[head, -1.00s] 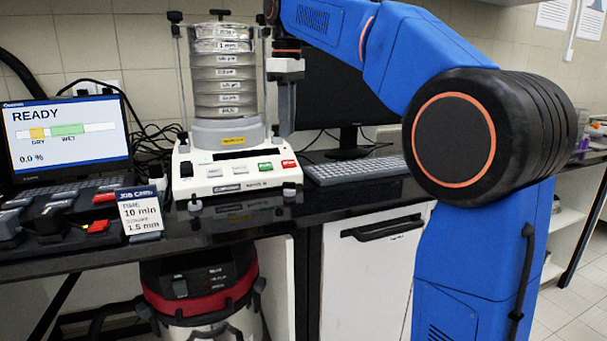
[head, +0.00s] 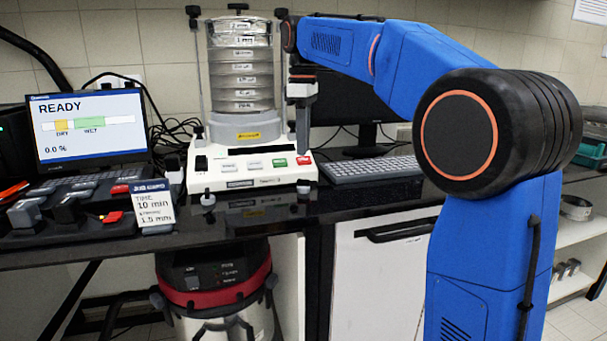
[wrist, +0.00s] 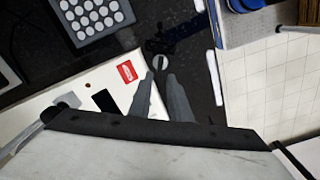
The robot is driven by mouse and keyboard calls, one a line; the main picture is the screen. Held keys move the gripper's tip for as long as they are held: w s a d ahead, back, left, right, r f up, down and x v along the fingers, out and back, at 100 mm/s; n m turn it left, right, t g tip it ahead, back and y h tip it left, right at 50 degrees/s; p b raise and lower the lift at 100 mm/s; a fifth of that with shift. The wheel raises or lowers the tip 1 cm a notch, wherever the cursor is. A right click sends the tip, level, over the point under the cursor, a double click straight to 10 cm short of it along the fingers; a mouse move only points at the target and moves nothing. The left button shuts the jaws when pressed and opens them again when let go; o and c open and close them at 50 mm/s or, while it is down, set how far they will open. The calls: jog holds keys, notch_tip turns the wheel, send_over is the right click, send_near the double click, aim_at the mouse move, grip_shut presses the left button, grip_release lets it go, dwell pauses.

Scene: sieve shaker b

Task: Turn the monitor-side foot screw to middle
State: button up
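The white sieve shaker (head: 250,178) stands on the dark bench with a stack of sieves on it. One foot screw (head: 303,187) shows at its front right corner, on the side of the large black monitor (head: 350,100); another foot screw (head: 208,199) shows at the front left. My gripper (head: 302,152) points down over the front right corner, near the red button. In the wrist view my two grey fingers (wrist: 162,76) are slightly apart with nothing between them. The right foot screw (wrist: 159,62) shows just beyond their tips, and its slot or pointer is too small to read.
A keyboard (head: 370,170) lies right of the shaker. A job card (head: 152,207) and a display reading READY (head: 90,125) stand to the left. The sieve stack (head: 240,65) rises close beside my gripper. The bench's front edge is near the foot screws.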

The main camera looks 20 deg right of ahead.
aim_at(303, 180)
notch_tip(303, 180, down, 9)
jog(key=shift+r, duration=0.1)
dwell(0.3)
grip_shut()
